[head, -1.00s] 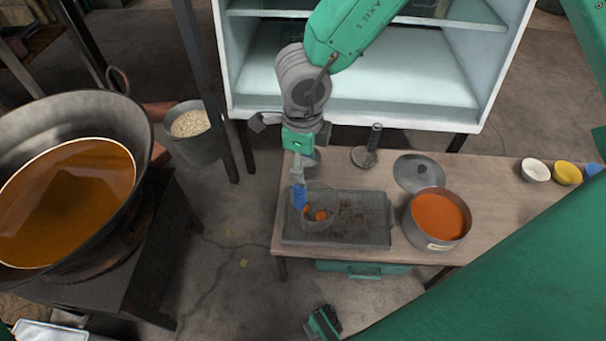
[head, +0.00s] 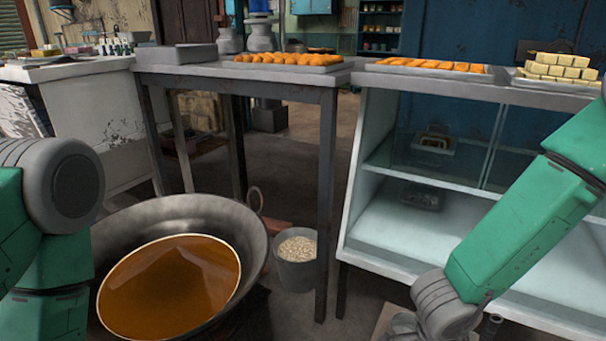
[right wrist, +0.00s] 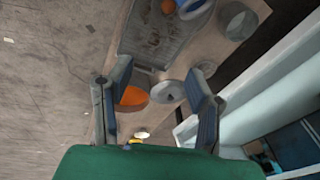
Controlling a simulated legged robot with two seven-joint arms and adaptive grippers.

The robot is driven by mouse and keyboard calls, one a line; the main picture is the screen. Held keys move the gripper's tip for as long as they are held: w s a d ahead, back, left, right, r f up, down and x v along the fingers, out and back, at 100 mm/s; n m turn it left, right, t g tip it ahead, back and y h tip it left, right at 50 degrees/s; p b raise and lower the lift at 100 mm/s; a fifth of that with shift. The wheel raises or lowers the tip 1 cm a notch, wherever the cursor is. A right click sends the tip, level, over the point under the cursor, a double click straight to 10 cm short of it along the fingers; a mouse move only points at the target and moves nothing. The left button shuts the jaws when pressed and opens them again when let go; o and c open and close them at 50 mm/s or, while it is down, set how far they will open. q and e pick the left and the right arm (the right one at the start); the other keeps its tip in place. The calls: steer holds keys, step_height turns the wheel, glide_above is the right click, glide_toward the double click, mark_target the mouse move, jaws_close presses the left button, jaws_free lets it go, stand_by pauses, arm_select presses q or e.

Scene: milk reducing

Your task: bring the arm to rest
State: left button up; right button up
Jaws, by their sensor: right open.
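My right gripper (right wrist: 157,78) is open and empty in the right wrist view, above the wooden table (right wrist: 120,52). My right arm (head: 520,230) comes in from the right in the head view, in front of the white cabinet; its gripper is below the frame there. My left arm (head: 45,225) stands at the left edge of the head view, and its gripper is out of view. Beyond the right fingers lie a grey tray (right wrist: 155,40), an orange ball (right wrist: 168,6) and a blue-and-white item (right wrist: 196,9), partly cut off.
A pot of orange liquid (right wrist: 133,97) and a round lid (right wrist: 170,92) show between the right fingers. A large wok of brown liquid (head: 175,280) stands beside my left arm. A bucket (head: 296,262), a tall table (head: 240,72) and the white cabinet (head: 400,220) are farther back.

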steer(key=s+d+f+n+y+p, duration=0.1)
steer(key=s+f+n, duration=0.2)
steer(key=s+n, duration=0.6)
steer(key=s+d+f+n+y+p, duration=0.1)
steer(key=s+f+n, duration=0.3)
steer(key=s+n, duration=0.6)
steer(key=d+n, duration=0.1)
steer(key=n, duration=0.2)
steer(key=shift+d+g, duration=0.3)
